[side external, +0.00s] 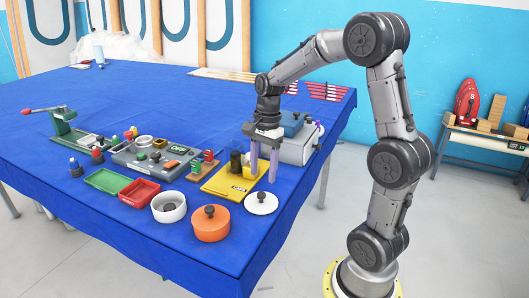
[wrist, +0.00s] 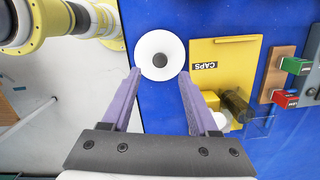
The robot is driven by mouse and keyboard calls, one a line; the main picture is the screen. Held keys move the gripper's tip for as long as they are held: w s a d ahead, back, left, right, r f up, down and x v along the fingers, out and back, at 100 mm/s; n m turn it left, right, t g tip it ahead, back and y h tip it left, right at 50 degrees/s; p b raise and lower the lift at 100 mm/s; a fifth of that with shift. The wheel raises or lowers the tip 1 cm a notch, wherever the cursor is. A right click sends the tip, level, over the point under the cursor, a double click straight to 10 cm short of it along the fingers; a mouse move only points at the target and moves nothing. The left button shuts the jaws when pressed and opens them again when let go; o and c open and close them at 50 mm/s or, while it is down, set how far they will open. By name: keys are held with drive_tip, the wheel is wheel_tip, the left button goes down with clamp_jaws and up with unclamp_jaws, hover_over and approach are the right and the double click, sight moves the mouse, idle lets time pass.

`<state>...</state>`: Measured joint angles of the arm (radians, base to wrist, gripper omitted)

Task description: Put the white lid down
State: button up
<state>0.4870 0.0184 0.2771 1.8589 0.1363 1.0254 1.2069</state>
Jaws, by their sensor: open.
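The white lid (side external: 261,203), a round disc with a dark knob, appears to lie flat on the blue cloth near the table's front right edge. It also shows whole at the top middle of the wrist view (wrist: 147,41). My gripper (side external: 263,177) is open, its purple fingers pointing down above the table, just behind the lid in the side view. In the wrist view, the fingertips (wrist: 160,73) lie to either side of the lid's lower part. Nothing is held between them, and they look clear of the knob.
A yellow board (side external: 225,181) labelled CAPS, with a dark cylinder on it, stands close to the gripper. An orange pot (side external: 211,228) and a white pot (side external: 168,212) stand left of the lid. A grey box (side external: 298,146) is behind. Bare blue cloth (side external: 255,240) lies in front.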

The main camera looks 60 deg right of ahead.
wheel_tip(320, 180, up, 6)
drive_tip(key=s+a+r+n+t+h, duration=0.1)
drive_tip(key=s+a+r+n+t, duration=0.15)
drive_tip(key=s+a+n, duration=0.45)
drive_tip(key=s+a+f+n+t, duration=0.1)
drive_tip(key=s+a+n+t, duration=0.2)
drive_tip(key=n, duration=1)
drive_tip(key=s+a, duration=0.3)
drive_tip(key=s, duration=0.1)
drive_tip(key=shift+s+a, duration=0.2)
